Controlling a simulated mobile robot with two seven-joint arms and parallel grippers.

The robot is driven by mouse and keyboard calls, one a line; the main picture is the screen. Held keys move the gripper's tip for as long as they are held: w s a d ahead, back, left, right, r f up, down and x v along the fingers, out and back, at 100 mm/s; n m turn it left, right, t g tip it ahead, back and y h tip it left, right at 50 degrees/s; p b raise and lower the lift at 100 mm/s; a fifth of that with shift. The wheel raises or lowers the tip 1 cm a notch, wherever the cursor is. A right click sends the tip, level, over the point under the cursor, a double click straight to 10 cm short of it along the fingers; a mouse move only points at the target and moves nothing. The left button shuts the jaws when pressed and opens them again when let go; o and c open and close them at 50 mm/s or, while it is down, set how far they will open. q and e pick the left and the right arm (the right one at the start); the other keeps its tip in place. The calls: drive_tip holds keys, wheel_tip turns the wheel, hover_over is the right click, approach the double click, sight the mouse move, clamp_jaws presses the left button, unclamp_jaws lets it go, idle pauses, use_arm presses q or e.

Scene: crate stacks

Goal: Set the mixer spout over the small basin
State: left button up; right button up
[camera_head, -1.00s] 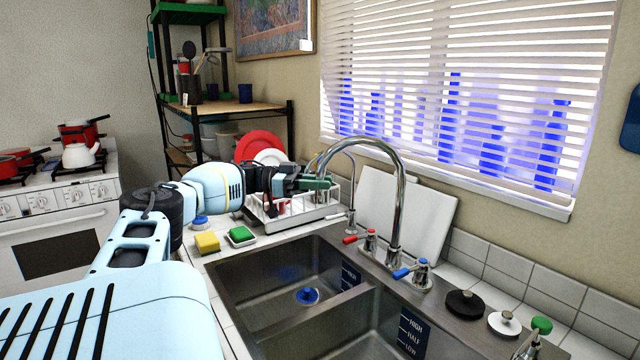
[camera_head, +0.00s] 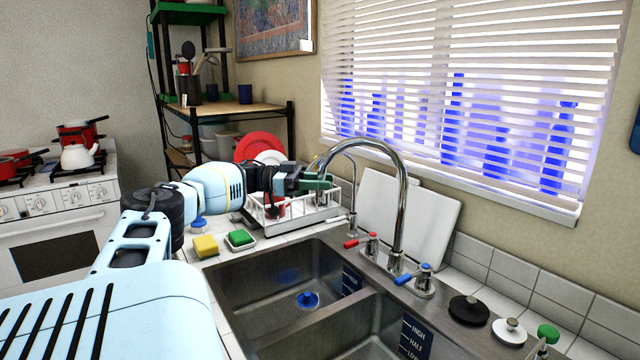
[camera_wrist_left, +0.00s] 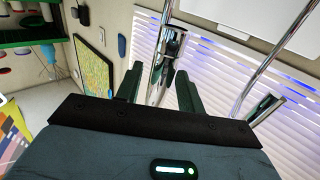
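The chrome mixer spout (camera_head: 402,185) is a tall gooseneck behind the double sink. It arches left from its base, and its end is near my left gripper. My left gripper (camera_head: 326,181) has green fingers and is by the dish rack. In the left wrist view, the fingers (camera_wrist_left: 158,84) stand apart, with a chrome tube (camera_wrist_left: 160,65) showing between or beyond them. I cannot tell whether they touch it. The left basin (camera_head: 245,285) has a blue drain. The right basin (camera_head: 375,335) has level marks and is cut off by the frame. My right gripper is not in view.
A thinner chrome tap (camera_head: 353,200) stands left of the mixer. Red (camera_head: 352,243) and blue (camera_head: 405,278) handles flank the mixer base. A white board (camera_head: 410,215) leans on the wall. Sponges (camera_head: 205,245) lie left.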

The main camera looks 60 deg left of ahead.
use_arm(q)
drive_tip(key=shift+f, duration=0.1)
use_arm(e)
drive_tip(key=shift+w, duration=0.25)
use_arm(q)
drive_tip(key=shift+s+a, duration=0.3)
drive_tip(key=shift+s, duration=0.1)
drive_tip(key=v, duration=0.7)
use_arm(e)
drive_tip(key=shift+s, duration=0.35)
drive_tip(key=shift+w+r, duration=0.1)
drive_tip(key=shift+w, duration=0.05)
use_arm(q)
drive_tip(key=shift+d, duration=0.1)
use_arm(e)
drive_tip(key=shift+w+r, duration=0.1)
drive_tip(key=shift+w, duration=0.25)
